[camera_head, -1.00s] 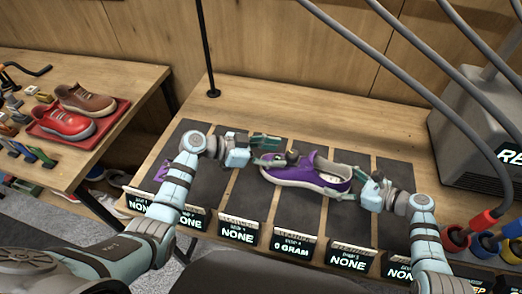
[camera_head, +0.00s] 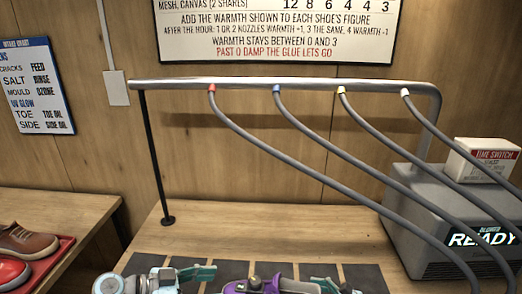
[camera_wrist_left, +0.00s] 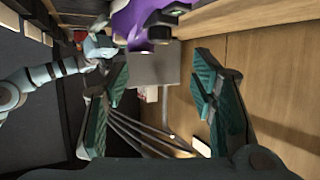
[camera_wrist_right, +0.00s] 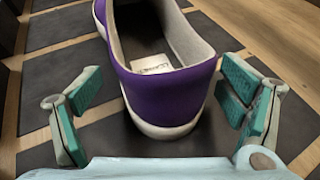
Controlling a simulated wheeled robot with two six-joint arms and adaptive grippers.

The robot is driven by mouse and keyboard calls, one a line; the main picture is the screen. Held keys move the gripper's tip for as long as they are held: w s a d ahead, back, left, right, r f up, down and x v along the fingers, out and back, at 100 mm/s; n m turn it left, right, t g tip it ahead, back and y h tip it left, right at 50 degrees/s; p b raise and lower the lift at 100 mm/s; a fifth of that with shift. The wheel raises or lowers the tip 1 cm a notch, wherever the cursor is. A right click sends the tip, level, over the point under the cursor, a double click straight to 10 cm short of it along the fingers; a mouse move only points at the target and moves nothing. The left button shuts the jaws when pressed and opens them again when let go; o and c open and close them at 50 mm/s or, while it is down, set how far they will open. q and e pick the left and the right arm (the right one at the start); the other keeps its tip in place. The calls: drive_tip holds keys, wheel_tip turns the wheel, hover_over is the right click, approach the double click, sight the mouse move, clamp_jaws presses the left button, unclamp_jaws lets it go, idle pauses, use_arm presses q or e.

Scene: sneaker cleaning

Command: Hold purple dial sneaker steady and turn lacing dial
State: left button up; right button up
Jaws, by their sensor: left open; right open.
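The purple sneaker (camera_head: 236,287) shows only its top at the bottom edge of the head view, with a small dark knob, apparently the lacing dial (camera_head: 254,282), on it. My left gripper (camera_head: 214,272) is open to the left of the sneaker. In the left wrist view the sneaker (camera_wrist_left: 128,18) is at the top, outside the empty open fingers (camera_wrist_left: 165,85). In the right wrist view my right gripper (camera_wrist_right: 161,80) is open, with the heel of the sneaker (camera_wrist_right: 160,98) between its spread fingers and gaps on both sides. The right fingers are partly cut off in the head view.
Dark mats (camera_head: 226,271) lie on the wooden table (camera_head: 270,235). A grey blower unit (camera_head: 410,225) reading READY stands at right, with several hoses running from a metal rail (camera_head: 300,85). A black post (camera_head: 155,160) stands at back left. Other shoes (camera_head: 25,243) sit on a red tray at left.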

drive_tip(key=v, duration=1.2)
drive_tip(key=shift+s, duration=0.1)
drive_tip(key=shift+f, duration=0.1)
